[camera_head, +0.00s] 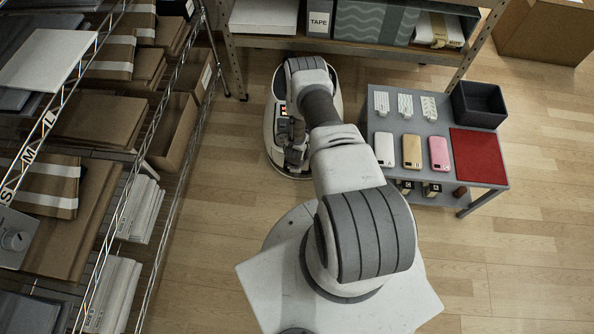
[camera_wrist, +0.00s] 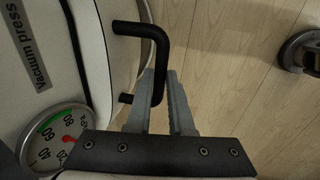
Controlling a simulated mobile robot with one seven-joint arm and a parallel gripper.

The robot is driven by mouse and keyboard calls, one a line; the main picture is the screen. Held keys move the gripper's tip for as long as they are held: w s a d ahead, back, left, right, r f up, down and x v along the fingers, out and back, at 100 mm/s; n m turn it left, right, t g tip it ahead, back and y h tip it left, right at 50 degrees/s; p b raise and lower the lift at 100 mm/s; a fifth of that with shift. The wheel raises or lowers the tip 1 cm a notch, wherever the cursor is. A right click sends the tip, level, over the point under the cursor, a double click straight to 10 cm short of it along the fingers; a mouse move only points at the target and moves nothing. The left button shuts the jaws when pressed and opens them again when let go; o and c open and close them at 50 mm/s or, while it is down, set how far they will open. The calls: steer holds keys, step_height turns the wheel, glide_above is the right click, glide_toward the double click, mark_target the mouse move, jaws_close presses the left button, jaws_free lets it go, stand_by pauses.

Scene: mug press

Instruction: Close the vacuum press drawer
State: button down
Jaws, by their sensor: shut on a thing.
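The vacuum press (camera_head: 272,130) is a white and grey rounded machine on the floor below the shelf, partly hidden by my arm. In the wrist view its white body (camera_wrist: 105,65) fills the left side, with a "Vacuum press" label (camera_wrist: 24,52) and a round gauge (camera_wrist: 50,138). A black bent bar handle (camera_wrist: 155,35) sticks out from its front. My gripper (camera_wrist: 165,80) is shut on this handle, its grey fingers on either side of the bar. In the head view my gripper (camera_head: 295,150) is small and dark beside the press. How far out the drawer is, I cannot tell.
A grey table (camera_head: 455,165) with several phone-like items, a red mat (camera_head: 478,156) and a dark bin (camera_head: 479,104) stands right of the press. A wire rack (camera_head: 170,150) with boxes is at left. A shelf (camera_head: 345,48) stands behind. Open wood floor lies at right.

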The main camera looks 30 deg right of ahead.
steer(key=shift+w+d, duration=0.2)
steer(key=shift+w, duration=0.1)
steer(key=c, duration=0.9)
jaws_free()
steer(key=shift+c, duration=0.2)
steer(key=shift+o, duration=0.7)
steer(key=shift+s+r, duration=0.1)
step_height(320, 180, up, 17)
steer(key=s+a+p, duration=0.2)
steer(key=p, duration=0.4)
steer(key=shift+s+p, duration=0.35)
